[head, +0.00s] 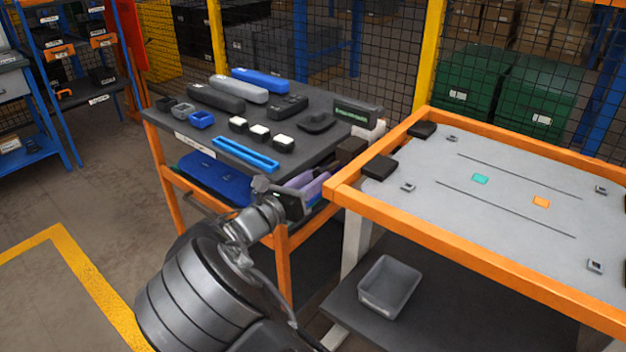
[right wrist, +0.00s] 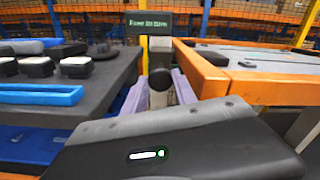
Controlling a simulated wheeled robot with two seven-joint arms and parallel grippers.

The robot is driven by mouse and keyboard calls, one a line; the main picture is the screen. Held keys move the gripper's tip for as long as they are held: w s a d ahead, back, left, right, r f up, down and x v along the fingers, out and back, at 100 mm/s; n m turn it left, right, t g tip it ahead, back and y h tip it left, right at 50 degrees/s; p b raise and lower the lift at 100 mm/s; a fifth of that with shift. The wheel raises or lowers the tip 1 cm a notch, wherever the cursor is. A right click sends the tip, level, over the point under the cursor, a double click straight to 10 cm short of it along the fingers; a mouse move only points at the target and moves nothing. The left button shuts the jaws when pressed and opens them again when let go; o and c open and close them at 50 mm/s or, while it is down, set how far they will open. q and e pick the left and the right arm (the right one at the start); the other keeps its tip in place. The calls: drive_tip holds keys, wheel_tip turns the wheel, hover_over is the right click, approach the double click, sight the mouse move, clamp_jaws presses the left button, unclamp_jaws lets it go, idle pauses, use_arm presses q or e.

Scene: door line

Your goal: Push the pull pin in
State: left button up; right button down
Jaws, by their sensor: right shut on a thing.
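My right gripper (head: 325,178) reaches from the bottom of the head view into the gap between the dark table and the orange-framed table. Its two purple fingers also show in the right wrist view (right wrist: 159,92). They are closed on a dark round knob (right wrist: 160,79), which looks like the pull pin's head. The knob sits in front of an upright grey post (right wrist: 160,52). The pin's shaft and how deep it sits are hidden. In the head view the fingers and the arm hide the knob. My left gripper is not in view.
The dark table (head: 225,139) holds blue, grey and black parts, and a small sign (head: 357,112) stands at its right corner. The orange-framed table (head: 470,255) is close on the right. A grey bin (head: 389,286) sits on its lower shelf. Floor is clear at left.

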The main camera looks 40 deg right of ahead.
sight(323, 170)
drive_tip(key=p+x, duration=0.1)
drive_tip(key=x, duration=0.2)
drive_tip(key=shift+d, duration=0.15)
drive_tip(key=c, duration=1.4)
unclamp_jaws()
drive_tip(key=shift+c, duration=0.2)
drive_tip(key=shift+o, duration=0.9)
drive_tip(key=shift+d, duration=0.1)
drive_tip(key=v, duration=0.8)
